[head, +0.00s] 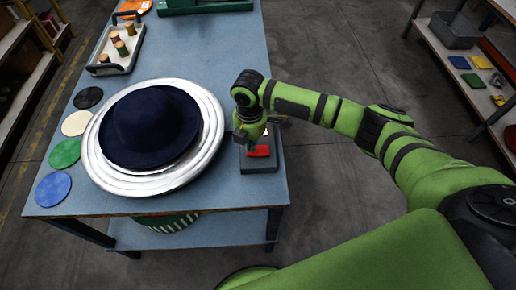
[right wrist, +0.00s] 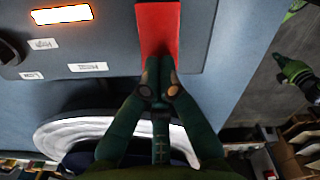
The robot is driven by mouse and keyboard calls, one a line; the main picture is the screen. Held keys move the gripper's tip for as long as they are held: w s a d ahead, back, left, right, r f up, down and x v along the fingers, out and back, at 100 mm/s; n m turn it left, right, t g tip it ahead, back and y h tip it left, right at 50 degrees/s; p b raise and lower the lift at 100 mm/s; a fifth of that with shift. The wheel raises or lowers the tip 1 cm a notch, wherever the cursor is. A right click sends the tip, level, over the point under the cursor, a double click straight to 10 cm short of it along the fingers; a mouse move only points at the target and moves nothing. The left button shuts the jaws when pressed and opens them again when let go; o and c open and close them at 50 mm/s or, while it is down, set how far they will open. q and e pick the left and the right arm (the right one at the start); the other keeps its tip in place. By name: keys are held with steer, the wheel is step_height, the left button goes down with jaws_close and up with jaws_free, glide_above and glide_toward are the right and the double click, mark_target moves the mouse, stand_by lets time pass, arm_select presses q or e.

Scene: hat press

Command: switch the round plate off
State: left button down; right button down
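The round silver plate (head: 206,143) lies on the blue table with a dark navy hat (head: 150,122) on it. Beside it is a grey control box (head: 259,166) with a red switch (head: 259,151). In the right wrist view the red switch (right wrist: 158,28) lies just ahead of my right fingertips. A lamp (right wrist: 61,15) on the box glows white-orange. My right gripper (right wrist: 160,72) is shut and empty, its tips at the red switch's edge; I cannot tell whether they touch. It also shows over the box in the head view (head: 250,138). My left gripper (right wrist: 309,86) shows small and unclear.
The box bears labels, including High (right wrist: 43,44) and Low (right wrist: 32,76), near a dark knob (right wrist: 10,50). Colored discs, among them a green one (head: 65,153), line the table's left edge. A tray (head: 134,48) with small cylinders stands farther back. The table's right edge is close to the box.

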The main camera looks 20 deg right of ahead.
steer(key=shift+f, duration=0.55)
steer(key=shift+r, duration=0.1)
step_height(320, 180, up, 7)
steer(key=p, duration=0.7)
stand_by(0.7)
